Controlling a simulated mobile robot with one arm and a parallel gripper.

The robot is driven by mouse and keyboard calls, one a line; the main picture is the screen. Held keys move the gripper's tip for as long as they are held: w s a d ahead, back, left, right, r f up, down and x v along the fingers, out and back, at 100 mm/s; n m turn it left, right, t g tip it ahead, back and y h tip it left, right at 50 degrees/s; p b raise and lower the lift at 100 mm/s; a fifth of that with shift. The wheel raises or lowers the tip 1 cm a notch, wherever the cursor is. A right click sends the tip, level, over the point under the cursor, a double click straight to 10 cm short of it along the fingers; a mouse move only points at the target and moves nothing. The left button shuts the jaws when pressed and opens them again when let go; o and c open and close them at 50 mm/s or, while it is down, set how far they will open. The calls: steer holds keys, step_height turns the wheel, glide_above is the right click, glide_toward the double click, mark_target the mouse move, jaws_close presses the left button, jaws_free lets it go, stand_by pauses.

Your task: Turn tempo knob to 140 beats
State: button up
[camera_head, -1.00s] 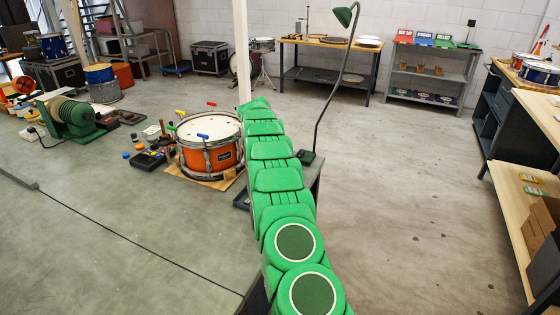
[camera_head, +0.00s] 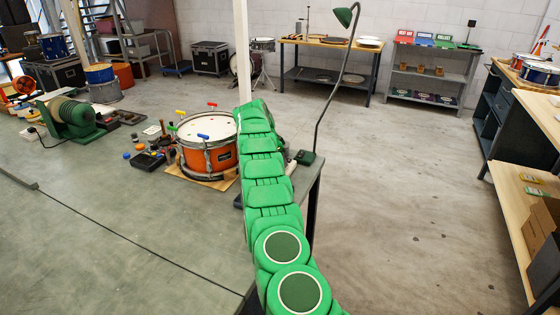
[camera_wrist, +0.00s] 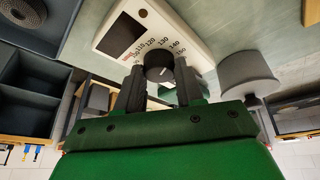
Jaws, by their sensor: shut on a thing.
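The tempo knob (camera_wrist: 158,65) is dark and round, with a small pale line on it. It sits on a white metronome box (camera_wrist: 180,25) with a dark window, in the wrist view. Printed numbers around it include 110, 120, 130, 140 and 150. My gripper (camera_wrist: 160,80) has a finger on each side of the knob and is shut on it. I cannot tell for sure which number the pale line marks. In the head view my green arm hides the gripper, and I cannot make out the knob there.
In the head view an orange drum (camera_head: 208,157) with coloured clips stands left of my arm. A green lamp (camera_head: 344,17) rises on a thin bent stem just right of it. In the wrist view a grey cylinder (camera_wrist: 245,74) stands to the right and dark bins (camera_wrist: 25,90) to the left.

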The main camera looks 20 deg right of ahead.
steer(key=shift+m, duration=0.4)
stand_by(0.6)
steer(key=o, duration=1)
steer(key=shift+o, duration=0.2)
steer(key=shift+r, duration=0.1)
steer(key=shift+d+r, duration=0.1)
steer(key=shift+r, duration=1.3)
steer(key=shift+s+a+r, duration=0.15)
steer(key=shift+a+r, duration=0.05)
steer(key=shift+r, duration=0.1)
steer(key=shift+s+r, duration=0.15)
steer(key=shift+r, duration=0.05)
